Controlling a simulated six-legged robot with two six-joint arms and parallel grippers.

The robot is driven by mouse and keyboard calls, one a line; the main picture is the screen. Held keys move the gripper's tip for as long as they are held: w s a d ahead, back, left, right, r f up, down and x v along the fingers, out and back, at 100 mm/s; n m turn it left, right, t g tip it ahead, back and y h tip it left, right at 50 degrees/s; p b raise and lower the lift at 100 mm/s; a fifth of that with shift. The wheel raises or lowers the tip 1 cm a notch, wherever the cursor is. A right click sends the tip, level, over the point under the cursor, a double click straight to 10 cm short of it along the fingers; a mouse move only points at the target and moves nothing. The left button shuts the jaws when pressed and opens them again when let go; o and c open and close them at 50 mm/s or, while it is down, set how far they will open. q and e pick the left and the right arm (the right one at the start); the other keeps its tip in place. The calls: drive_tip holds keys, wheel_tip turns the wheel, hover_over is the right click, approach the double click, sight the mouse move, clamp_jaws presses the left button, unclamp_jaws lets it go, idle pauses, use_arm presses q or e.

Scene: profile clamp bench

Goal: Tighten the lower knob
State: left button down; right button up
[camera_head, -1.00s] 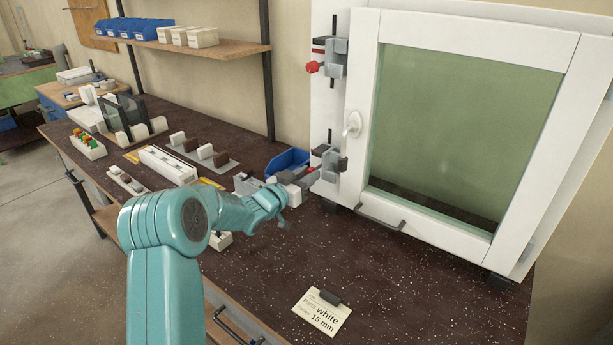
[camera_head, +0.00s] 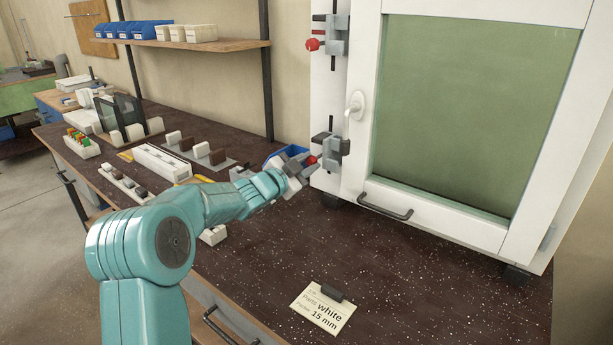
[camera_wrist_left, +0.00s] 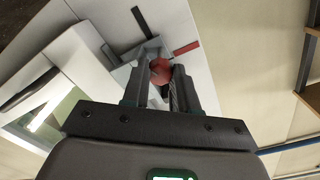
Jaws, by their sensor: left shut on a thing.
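The lower knob (camera_head: 311,160) is red and sits on the lower grey clamp (camera_head: 332,150) at the left edge of the white window frame. My left gripper (camera_head: 308,163) reaches it from the left and is shut on the knob. In the left wrist view the red knob (camera_wrist_left: 160,70) lies between the two dark fingers (camera_wrist_left: 160,84), near their tips. The upper clamp (camera_head: 333,38) with its own red knob (camera_head: 313,44) is above, apart from my gripper. My right gripper is not in view.
The window frame (camera_head: 362,60) with a white handle (camera_head: 355,104) stands on the dark speckled bench (camera_head: 400,265). A blue bin (camera_head: 272,158) is behind my left gripper. A label card (camera_head: 323,308) lies in front. Several parts and racks fill the left bench.

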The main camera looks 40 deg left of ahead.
use_arm(q)
drive_tip(key=m+b, duration=0.2)
drive_tip(key=m, duration=0.1)
drive_tip(key=shift+f+m+b, duration=0.15)
drive_tip(key=shift+m+b, duration=0.5)
drive_tip(key=shift+m, duration=0.15)
drive_tip(key=c, duration=0.9)
unclamp_jaws()
drive_tip(key=shift+o, duration=0.2)
drive_tip(key=s+d+b, duration=0.1)
drive_tip(key=s, duration=1.5)
drive_tip(key=shift+d+r, duration=0.3)
drive_tip(key=shift+r, duration=0.1)
drive_tip(key=shift+s, duration=0.15)
